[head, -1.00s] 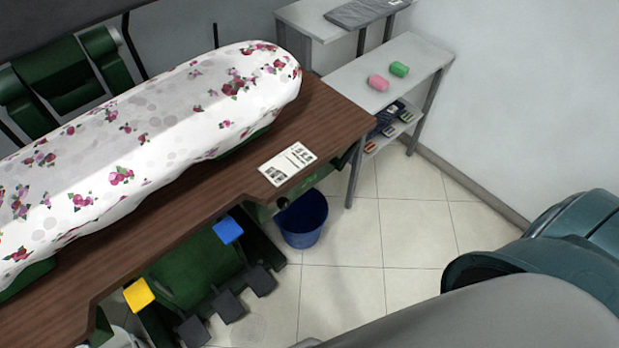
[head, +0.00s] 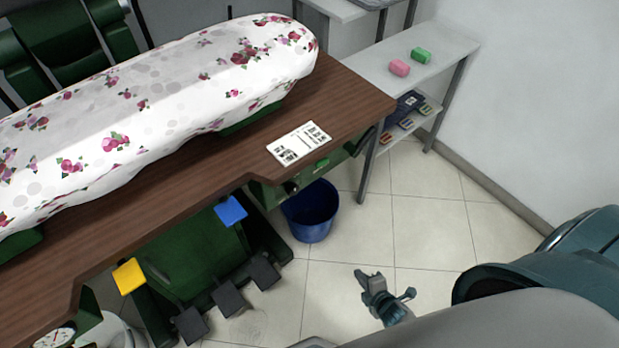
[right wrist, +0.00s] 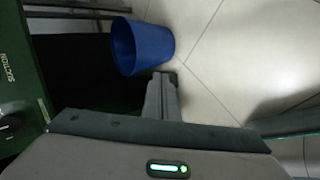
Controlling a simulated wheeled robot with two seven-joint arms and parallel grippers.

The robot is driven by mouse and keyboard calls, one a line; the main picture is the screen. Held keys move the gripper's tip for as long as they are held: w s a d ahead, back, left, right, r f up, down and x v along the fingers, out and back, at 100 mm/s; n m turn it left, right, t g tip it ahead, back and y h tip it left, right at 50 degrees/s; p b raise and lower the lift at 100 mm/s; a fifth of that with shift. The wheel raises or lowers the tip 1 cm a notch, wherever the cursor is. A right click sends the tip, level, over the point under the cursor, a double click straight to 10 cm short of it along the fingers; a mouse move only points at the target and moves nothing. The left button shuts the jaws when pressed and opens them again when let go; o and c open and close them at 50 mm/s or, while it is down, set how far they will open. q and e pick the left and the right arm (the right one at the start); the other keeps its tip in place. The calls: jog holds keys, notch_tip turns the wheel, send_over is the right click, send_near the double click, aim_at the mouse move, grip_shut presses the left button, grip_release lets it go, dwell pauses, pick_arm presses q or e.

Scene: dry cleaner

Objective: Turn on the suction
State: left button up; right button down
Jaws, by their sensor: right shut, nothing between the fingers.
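A green panel marked SUCTION (right wrist: 22,85) shows at the left edge of the right wrist view, with a dark round knob (right wrist: 10,127) partly cut off there. A white line shows on the knob. In the head view the green control panel (head: 268,196) lies under the wooden table's front edge, with a small dark knob (head: 290,188) hard to make out. My right gripper (head: 366,276) is shut and empty, above the floor to the right of and below the panel, apart from it. Its fingers (right wrist: 163,84) also show in the wrist view. My left gripper is not in view.
A blue bin (head: 312,212) stands under the table edge, between panel and gripper in the head view. Blue (head: 231,211) and yellow (head: 128,276) pads and several dark pedals lie below the table (head: 225,180). A grey shelf (head: 440,55) stands behind. Tiled floor is clear at right.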

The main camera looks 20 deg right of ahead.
aim_at(322, 163)
pick_arm(q)
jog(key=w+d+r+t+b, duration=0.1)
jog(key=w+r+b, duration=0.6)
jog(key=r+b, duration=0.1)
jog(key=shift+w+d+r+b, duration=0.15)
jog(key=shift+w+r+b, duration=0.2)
jog(key=shift+b, duration=0.4)
pick_arm(e)
jog(key=w+d+r+n+t+y, duration=0.1)
jog(key=w+r+n+t, duration=0.1)
jog(key=w+r+n, duration=0.2)
jog(key=w+d+r+n+t, duration=0.1)
jog(key=w+r+n+t, duration=0.2)
jog(key=r+n, duration=0.7)
jog(key=w+d+r+n+t+y, duration=0.1)
jog(key=w+r+n+t, duration=0.2)
jog(key=w+r+n, duration=0.3)
notch_tip(322, 163, up, 4)
jog(key=shift+w+d+n+y, duration=0.25)
jog(key=shift+d+n+y, duration=0.05)
jog(key=shift+d+n, duration=0.1)
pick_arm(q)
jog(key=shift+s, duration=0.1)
pick_arm(e)
jog(key=shift+w, duration=0.1)
